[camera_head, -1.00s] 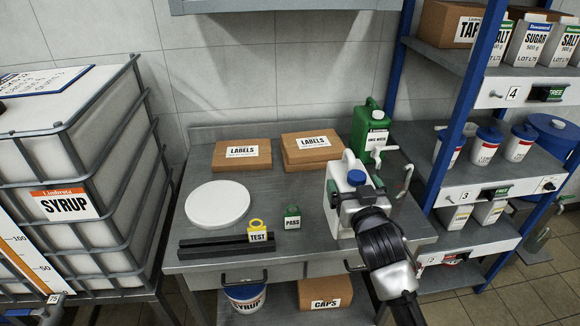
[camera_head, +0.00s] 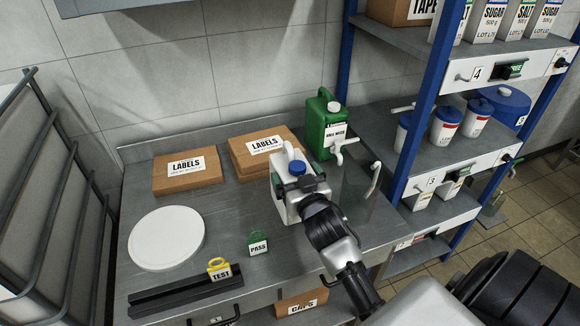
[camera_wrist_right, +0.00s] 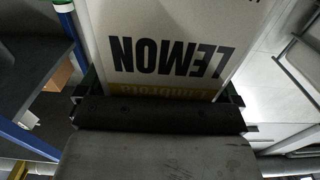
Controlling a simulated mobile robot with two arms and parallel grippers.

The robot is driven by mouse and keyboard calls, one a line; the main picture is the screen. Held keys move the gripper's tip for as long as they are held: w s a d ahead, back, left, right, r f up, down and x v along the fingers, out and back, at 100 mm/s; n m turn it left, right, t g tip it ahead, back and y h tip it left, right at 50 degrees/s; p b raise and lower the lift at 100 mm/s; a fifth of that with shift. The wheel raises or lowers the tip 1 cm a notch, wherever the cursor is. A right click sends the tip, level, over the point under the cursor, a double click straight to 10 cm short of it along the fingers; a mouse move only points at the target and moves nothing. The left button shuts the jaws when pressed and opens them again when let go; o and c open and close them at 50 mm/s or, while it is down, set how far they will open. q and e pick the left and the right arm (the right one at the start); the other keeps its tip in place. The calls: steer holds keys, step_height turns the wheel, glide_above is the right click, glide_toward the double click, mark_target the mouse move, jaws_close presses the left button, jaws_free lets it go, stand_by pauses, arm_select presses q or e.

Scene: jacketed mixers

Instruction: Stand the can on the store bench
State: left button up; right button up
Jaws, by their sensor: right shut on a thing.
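A white can with a blue cap (camera_head: 284,192) is over the right part of the grey store bench (camera_head: 222,236), upright in the head view. My right gripper (camera_head: 312,196) is shut on the can, on its near side. In the right wrist view the can's white face (camera_wrist_right: 180,45) fills the middle and its LEMON label reads upside down; the jaws (camera_wrist_right: 160,105) are against it. Whether its base touches the bench top is hidden. My left gripper is not in view.
A green can (camera_head: 323,127) with a tap stands behind. Cartons marked LABELS (camera_head: 187,172), a white disc (camera_head: 166,239), a yellow TEST tag (camera_head: 219,268) and a green PASS tag (camera_head: 258,244) are on the bench. A blue-framed shelf (camera_head: 429,105) stands close at right.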

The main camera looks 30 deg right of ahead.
steer(key=shift+w+f, duration=0.1)
steer(key=shift+f, duration=2)
steer(key=o, duration=1.4)
steer(key=shift+f, duration=0.4)
steer(key=shift+o, duration=0.5)
steer(key=shift+r, duration=0.2)
steer(key=b+v, duration=0.2)
steer(key=v, duration=1)
steer(key=shift+a, duration=0.1)
